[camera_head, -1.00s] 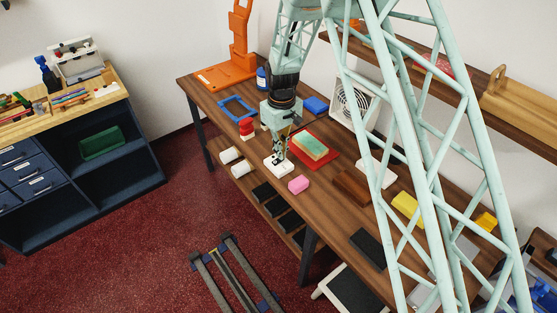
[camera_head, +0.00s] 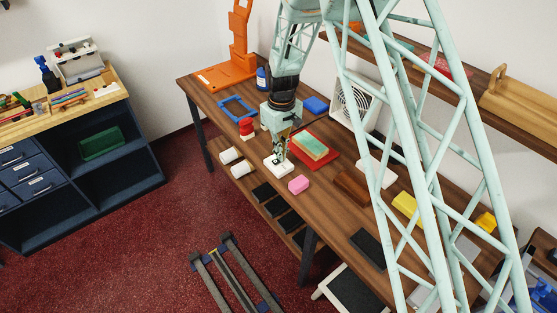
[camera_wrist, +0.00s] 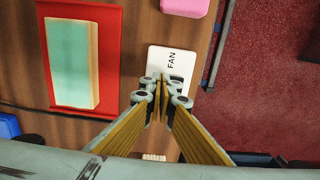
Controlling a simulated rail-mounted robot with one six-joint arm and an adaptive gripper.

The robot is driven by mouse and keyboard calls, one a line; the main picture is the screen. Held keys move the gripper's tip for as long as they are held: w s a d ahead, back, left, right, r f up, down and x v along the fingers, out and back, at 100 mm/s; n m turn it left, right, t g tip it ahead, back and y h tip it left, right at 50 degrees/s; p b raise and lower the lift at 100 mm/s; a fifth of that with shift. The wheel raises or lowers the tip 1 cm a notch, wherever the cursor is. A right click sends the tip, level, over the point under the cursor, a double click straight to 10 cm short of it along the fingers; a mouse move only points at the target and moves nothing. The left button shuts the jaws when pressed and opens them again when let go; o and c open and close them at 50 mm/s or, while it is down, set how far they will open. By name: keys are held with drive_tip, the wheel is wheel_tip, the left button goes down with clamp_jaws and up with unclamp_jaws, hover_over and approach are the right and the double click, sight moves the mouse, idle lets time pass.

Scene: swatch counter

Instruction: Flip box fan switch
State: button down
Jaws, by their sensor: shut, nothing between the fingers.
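A white switch box (camera_head: 277,167) lies on the wooden table near its front edge. In the wrist view its white face (camera_wrist: 183,63) carries the black word FAN. My gripper (camera_head: 281,157) points down over the box. In the wrist view my gripper (camera_wrist: 161,78) is shut and empty, with its fingertips over the lower-left part of the white face. The fingers hide that part, and I cannot see the switch or tell whether they touch it. The white box fan (camera_head: 353,100) with a round grille stands at the back of the table, partly behind my frame.
A red mat (camera_head: 330,154) with a green-topped block (camera_head: 311,146) lies close behind the switch box. A pink block (camera_head: 298,184) sits to its right, and white rolls (camera_head: 230,155) to its left. Black pads (camera_head: 276,206) lie along the front.

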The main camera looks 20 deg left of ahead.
drive_tip(key=shift+r+p, duration=1.05)
drive_tip(key=shift+r, duration=2.45)
